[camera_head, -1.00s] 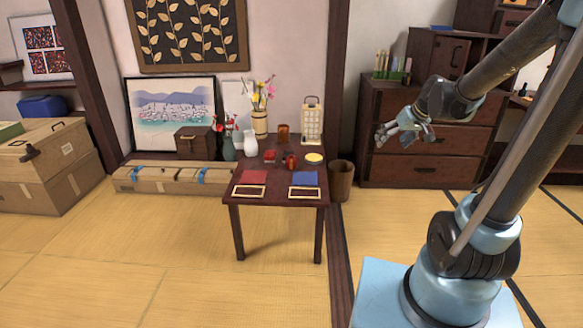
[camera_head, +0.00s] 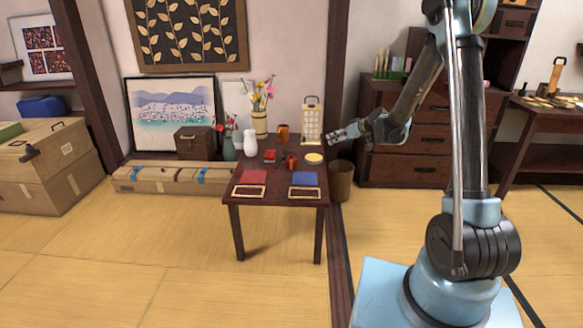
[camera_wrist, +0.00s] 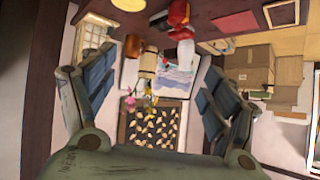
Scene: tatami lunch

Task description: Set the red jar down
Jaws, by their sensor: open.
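The red jar (camera_head: 291,162) stands on the dark low table (camera_head: 277,193), right of the middle, between a small red item (camera_head: 269,156) and a yellow round dish (camera_head: 314,158). A red rounded thing at the top of the wrist view (camera_wrist: 179,13) looks like the same jar. My gripper (camera_head: 336,136) is in the air to the right of the table, apart from the jar. In the wrist view its fingers (camera_wrist: 155,85) are spread with nothing between them.
On the table are an orange cup (camera_head: 283,133), a white vase (camera_head: 250,142), a flower vase (camera_head: 260,122) and a tall lantern (camera_head: 311,122). Red and blue mats (camera_head: 305,179) lie at the front. A bin (camera_head: 341,181) stands right of the table.

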